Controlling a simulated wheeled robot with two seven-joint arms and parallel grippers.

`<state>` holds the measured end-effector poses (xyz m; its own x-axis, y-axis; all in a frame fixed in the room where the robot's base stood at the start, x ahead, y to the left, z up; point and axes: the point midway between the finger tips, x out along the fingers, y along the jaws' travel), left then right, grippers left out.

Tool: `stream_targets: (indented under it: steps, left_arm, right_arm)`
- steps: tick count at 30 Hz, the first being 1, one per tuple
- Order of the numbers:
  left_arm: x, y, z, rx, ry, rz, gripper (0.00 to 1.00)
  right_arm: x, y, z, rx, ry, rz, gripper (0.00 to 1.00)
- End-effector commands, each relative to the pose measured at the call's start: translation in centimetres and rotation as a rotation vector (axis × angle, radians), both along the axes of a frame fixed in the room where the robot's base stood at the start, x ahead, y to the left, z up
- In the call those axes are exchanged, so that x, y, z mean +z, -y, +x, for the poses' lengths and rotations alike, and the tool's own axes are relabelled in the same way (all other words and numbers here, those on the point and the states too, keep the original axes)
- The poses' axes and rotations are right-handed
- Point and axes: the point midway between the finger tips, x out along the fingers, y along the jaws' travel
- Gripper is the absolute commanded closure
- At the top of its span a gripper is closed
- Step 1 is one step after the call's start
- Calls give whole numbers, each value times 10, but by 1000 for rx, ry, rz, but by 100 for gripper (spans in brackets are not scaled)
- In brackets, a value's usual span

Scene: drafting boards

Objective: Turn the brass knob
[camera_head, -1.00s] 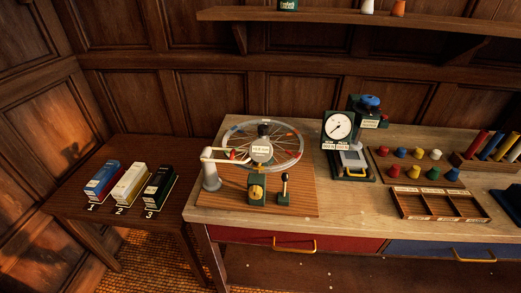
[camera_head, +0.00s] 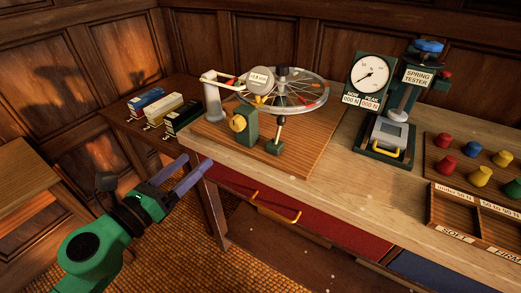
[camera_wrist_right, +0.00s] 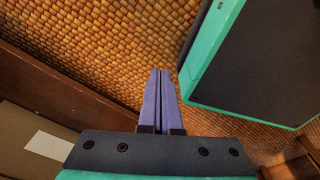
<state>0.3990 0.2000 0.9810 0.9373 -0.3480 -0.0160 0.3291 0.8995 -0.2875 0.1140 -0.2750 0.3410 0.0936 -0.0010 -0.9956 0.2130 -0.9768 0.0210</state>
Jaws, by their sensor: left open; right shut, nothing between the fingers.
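The brass knob (camera_head: 238,123) sits on the face of a green block (camera_head: 251,122) at the front of a wooden board (camera_head: 296,143). Behind it is a spoked wheel (camera_head: 307,91) with coloured marks and a small round readout (camera_head: 258,77) too small to read surely. A small lever (camera_head: 279,128) on a green base stands right of the knob. My left gripper (camera_head: 196,163) is open and empty, below and left of the knob, before the bench's left corner, apart from it. My right gripper (camera_wrist_right: 160,71) is shut and empty above the woven floor in the right wrist view.
A grey post (camera_head: 212,98) with a white arm stands left of the knob. Three boxes stand on a dark side table (camera_head: 128,122). A spring tester (camera_head: 391,133) and coloured pegs are at right. A red drawer (camera_head: 321,215) with a yellow handle is below the bench top.

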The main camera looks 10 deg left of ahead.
Motion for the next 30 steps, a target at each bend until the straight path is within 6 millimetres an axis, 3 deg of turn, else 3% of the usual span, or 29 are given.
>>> stream_targets:
  steps: [4, 11, 30]
  left_arm:
    - [10, 14, -1, -33, 33, 44, 19]
    - [12, 24, 27, -32, 33, 44, 19]
    - [14, 54, 110, -19, 31, 32, 19]
  right_arm:
    - [0, -5, 0, 0, -1, 7, 100]
    - [7, -23, -1, 2, -1, 32, 100]
    - [42, -11, 0, -3, 0, 16, 100]
